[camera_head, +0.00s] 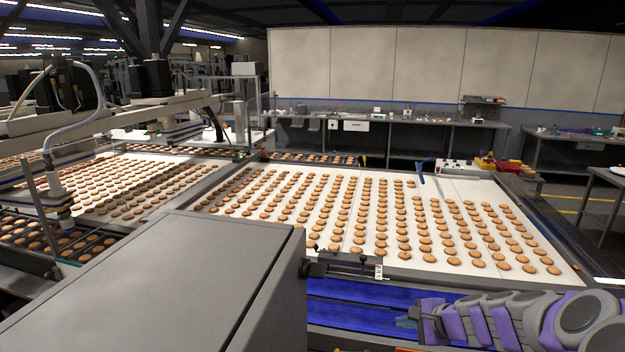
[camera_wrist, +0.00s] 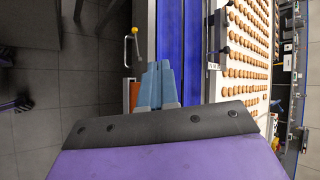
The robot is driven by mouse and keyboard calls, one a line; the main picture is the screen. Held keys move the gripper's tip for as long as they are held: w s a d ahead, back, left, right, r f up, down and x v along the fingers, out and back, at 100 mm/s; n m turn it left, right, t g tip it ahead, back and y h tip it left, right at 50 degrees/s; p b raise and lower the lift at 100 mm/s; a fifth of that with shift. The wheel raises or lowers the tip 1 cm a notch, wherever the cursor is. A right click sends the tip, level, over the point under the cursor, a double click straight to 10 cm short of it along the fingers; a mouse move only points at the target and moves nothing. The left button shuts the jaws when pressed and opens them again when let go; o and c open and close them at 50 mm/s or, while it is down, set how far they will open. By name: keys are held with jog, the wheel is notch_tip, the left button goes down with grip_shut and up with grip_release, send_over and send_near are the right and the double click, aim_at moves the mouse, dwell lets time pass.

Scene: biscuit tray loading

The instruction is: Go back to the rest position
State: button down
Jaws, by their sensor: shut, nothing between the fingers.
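My gripper (camera_head: 406,321) is at the lower right in the head view, at the end of my purple and grey arm, which reaches in from the right edge. It is low, over or beside a blue conveyor strip (camera_head: 345,312). In the wrist view its blue-grey fingers (camera_wrist: 157,86) lie together, with nothing between them. They appear just left of the blue strip, which shows in the wrist view (camera_wrist: 180,35). Whether the fingers touch anything below cannot be told.
Rows of round biscuits (camera_head: 367,219) lie on a wide white belt (camera_head: 480,190) beyond the strip. A large grey cabinet (camera_head: 160,280) fills the lower left. A yellow-handled lever (camera_wrist: 133,32) stands left of the fingers. Grey tiled floor (camera_wrist: 85,85) is open at the left.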

jog(key=s+a+r+n+g, duration=0.3)
jog(key=s+a+n, duration=0.2)
jog(key=s+a, duration=0.35)
jog(key=s+a+r+n+g, duration=0.25)
jog(key=s+a+n, duration=0.35)
jog(key=s, duration=0.4)
jog(key=s+d+n+g+h, duration=0.2)
jog(key=s+h, duration=0.1)
jog(key=s, duration=0.8)
jog(key=s+d+f+n+g+h, duration=0.1)
jog(key=s+d+n+g+h, duration=0.1)
jog(key=s, duration=1)
jog(key=shift+s+d+f+n+h, duration=0.2)
jog(key=shift+d+n+h, duration=0.3)
jog(key=shift+d, duration=0.3)
